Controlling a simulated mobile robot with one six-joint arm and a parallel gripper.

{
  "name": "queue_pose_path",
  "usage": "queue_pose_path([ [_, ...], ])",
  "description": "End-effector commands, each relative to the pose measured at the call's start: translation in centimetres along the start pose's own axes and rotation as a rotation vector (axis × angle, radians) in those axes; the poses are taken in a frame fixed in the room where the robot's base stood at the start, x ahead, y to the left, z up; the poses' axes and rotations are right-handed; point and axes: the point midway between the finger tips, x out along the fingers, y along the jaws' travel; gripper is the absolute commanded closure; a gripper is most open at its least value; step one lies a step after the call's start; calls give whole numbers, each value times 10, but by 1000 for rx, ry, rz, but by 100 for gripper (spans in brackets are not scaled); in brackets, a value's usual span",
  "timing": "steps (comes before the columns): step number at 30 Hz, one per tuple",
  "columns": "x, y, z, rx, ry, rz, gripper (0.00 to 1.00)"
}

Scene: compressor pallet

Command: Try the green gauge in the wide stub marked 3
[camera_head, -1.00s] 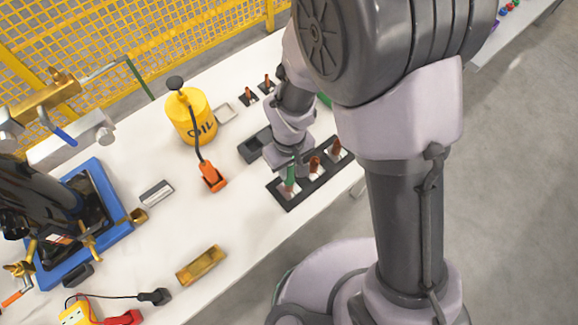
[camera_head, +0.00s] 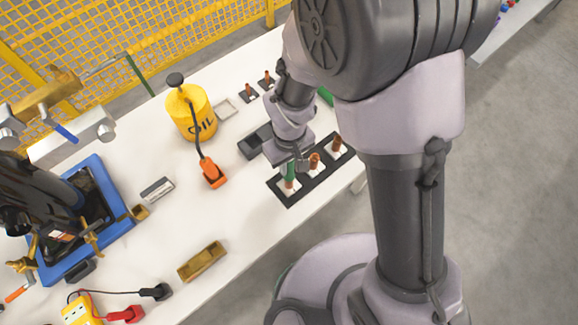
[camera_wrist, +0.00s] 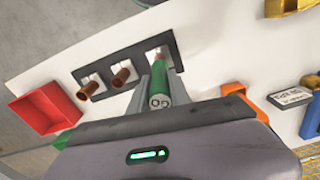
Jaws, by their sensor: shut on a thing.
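My gripper (camera_wrist: 160,85) is shut on the green gauge (camera_wrist: 162,85), a green cylinder with a marked end face. The head view shows the gauge (camera_head: 290,172) roughly upright at the left end of a black rack (camera_head: 287,199) with copper stubs. In the wrist view its far end meets the right-hand position of the rack (camera_wrist: 98,94). That stub is mostly hidden behind the gauge, so I cannot tell how far the gauge goes into it. Two other copper stubs, the middle (camera_wrist: 120,77) and the far one (camera_wrist: 87,91), stand uncovered. No number 3 is legible.
Two small stubs (camera_head: 249,91) stand behind. A red tray (camera_wrist: 43,108) lies beyond the rack. A brass block (camera_head: 202,261) and a labelled plate (camera_head: 157,189) lie left. White table is clear between.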

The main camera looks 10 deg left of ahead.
Motion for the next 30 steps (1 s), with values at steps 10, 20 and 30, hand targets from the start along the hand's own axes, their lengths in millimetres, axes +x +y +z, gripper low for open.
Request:
queue_pose_path([
  [10,-28,0,-1,0,2,0,100],
  [20,-52,0,-1,-1,3,1,100],
  [30,-54,0,-1,-1,2,0,100],
])
